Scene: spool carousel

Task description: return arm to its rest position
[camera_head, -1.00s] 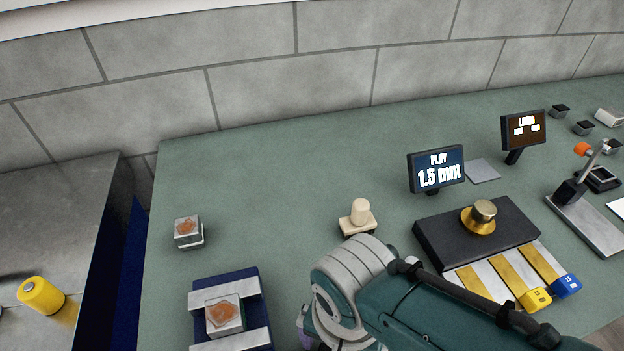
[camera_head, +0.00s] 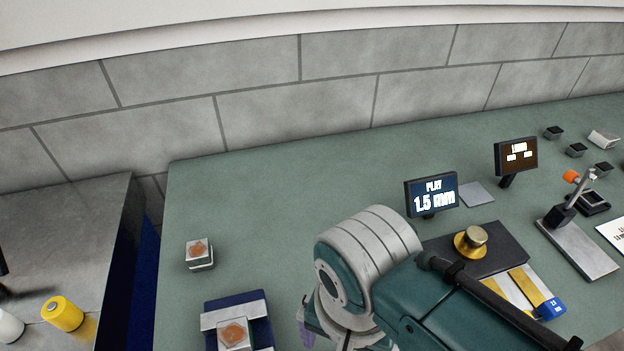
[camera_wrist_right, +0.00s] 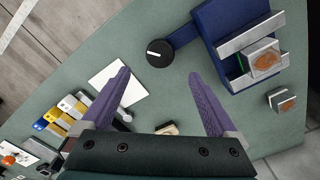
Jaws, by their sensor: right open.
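My right arm (camera_head: 375,262), teal with a white banded wrist, reaches in from the lower right over the green bench in the head view. Only a bit of its purple finger shows there, at the bottom edge. In the right wrist view my right gripper (camera_wrist_right: 158,75) is open, its two purple fingers wide apart with nothing between the tips. It hangs above the bench, beside a blue fixture (camera_wrist_right: 213,22) with silver bars that holds a block with an orange-brown top (camera_wrist_right: 265,59). My left gripper is not in view.
A second block (camera_head: 199,253) stands on the bench at left. A display reading 1.5 mm (camera_head: 431,195), a brass knob (camera_head: 471,241) and a lever stand (camera_head: 577,248) are at right. A black knob (camera_wrist_right: 160,53) and white card (camera_wrist_right: 117,86) lie near the fingers.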

